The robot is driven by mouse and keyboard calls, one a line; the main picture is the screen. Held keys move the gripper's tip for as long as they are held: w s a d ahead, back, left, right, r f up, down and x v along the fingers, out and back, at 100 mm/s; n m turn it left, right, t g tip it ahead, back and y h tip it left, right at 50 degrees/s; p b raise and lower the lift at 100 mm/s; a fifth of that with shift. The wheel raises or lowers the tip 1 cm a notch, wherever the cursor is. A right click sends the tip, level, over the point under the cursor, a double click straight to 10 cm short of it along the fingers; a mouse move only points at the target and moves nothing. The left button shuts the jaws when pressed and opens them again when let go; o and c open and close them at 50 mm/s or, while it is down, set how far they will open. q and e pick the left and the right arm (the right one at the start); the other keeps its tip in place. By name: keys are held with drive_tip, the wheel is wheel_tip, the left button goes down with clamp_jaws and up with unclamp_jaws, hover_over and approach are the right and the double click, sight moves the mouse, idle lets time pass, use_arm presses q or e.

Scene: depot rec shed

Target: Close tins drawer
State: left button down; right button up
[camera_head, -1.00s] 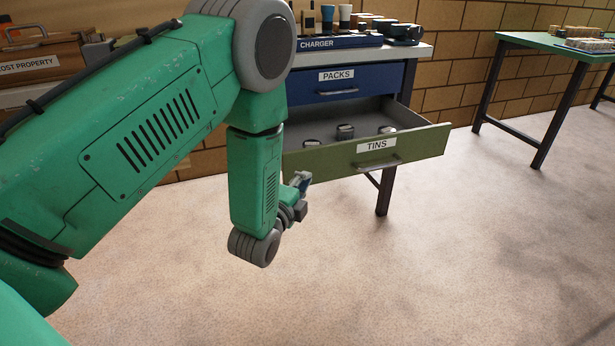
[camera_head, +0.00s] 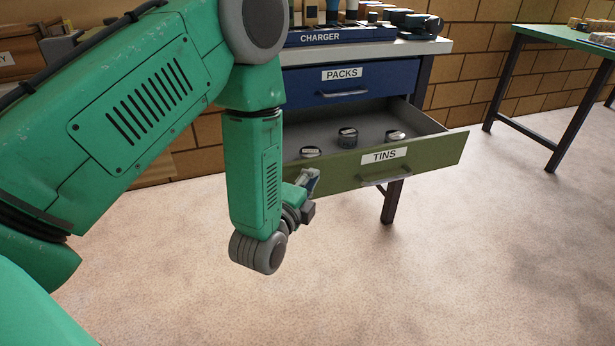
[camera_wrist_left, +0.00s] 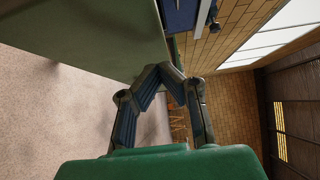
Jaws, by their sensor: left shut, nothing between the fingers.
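The green tins drawer (camera_head: 425,158), labelled TINS, stands open below the shut blue packs drawer (camera_head: 375,80). Several small round tins, one of them a dark tin (camera_head: 347,138), sit inside it. Its grey bar handle (camera_head: 386,176) is on the front. My left gripper (camera_head: 311,178) is at the left end of the drawer front, with its fingers shut and empty. In the left wrist view the fingers (camera_wrist_left: 160,72) meet close to the drawer's green front (camera_wrist_left: 85,35); I cannot tell whether they touch it. My right gripper is not in view.
The bench top (camera_head: 440,46) carries a charger (camera_head: 325,38) with several items. A green-topped table (camera_head: 560,38) stands at the right by the brick wall. The floor (camera_head: 440,270) in front of the drawer is clear.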

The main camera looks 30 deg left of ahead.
sight(299, 168)
use_arm(q)
drive_tip(key=w+a, duration=0.1)
drive_tip(key=a, duration=0.2)
drive_tip(key=w+a, duration=0.1)
drive_tip(key=shift+w+a, duration=0.15)
drive_tip(key=shift+w, duration=0.15)
drive_tip(key=w+a, duration=0.7)
drive_tip(key=shift+r, duration=0.15)
drive_tip(key=w+a, duration=0.1)
drive_tip(key=a, duration=0.1)
drive_tip(key=w+a, duration=0.2)
drive_tip(key=a, duration=0.1)
drive_tip(key=w+a, duration=0.1)
drive_tip(key=a, duration=0.1)
drive_tip(key=shift+w+a+f, duration=0.15)
drive_tip(key=shift+w+f, duration=0.1)
drive_tip(key=shift+f, duration=0.1)
drive_tip(key=shift+w+a, duration=0.25)
drive_tip(key=shift+w+r, duration=0.3)
drive_tip(key=shift+a+f, duration=0.2)
drive_tip(key=shift+a, duration=0.05)
